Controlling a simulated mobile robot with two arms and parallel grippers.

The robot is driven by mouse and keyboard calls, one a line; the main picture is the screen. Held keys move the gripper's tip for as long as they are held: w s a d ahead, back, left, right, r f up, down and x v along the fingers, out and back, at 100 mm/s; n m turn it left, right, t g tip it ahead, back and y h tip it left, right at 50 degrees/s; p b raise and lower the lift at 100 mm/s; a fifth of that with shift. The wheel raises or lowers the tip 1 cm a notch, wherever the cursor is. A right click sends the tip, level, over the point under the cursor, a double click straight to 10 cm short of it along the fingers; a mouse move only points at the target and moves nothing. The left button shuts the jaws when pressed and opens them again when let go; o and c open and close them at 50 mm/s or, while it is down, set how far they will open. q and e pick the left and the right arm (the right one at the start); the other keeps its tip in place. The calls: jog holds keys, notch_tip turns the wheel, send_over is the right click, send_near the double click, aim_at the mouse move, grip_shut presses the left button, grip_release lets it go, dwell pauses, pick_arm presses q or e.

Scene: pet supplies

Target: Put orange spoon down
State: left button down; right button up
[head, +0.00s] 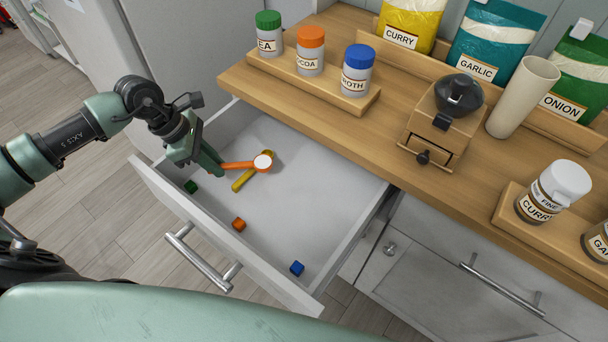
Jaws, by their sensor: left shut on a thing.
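An orange spoon (239,165) with a round, white-looking bowl at its right end is over the open drawer (335,190). My left gripper (219,168) is shut on the handle end of the orange spoon, at the drawer's left part. A yellow spoon (243,180) lies in the drawer beside and partly under the orange one. I cannot tell whether the orange spoon touches the drawer floor or the yellow spoon. My right gripper is not in view.
Green (191,186), orange (239,224) and blue (297,268) cubes lie along the drawer's front. The wooden counter (400,125) overhangs the drawer's back and holds lidded jars (310,50), a grinder (442,115) and labelled bags (490,45). The drawer's middle and right are clear.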

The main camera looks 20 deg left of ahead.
pick_arm(q)
jog(key=shift+w+a+f, duration=0.15)
jog(key=shift+w+a, duration=0.1)
jog(key=shift+a, duration=0.05)
jog(key=shift+w+d+n, duration=0.15)
jog(key=shift+d+n, duration=0.15)
jog(key=p, duration=0.5)
send_over(296, 188)
jog(key=a, duration=0.1)
jog(key=shift+s+a, duration=0.2)
jog(key=shift+s, duration=0.2)
jog(key=shift+d, duration=0.15)
notch_tip(296, 188, down, 3)
jog(key=shift+f+b, duration=0.2)
jog(key=shift+b, duration=0.85)
jog(key=shift+f+b, duration=0.5)
jog(key=shift+f, duration=0.1)
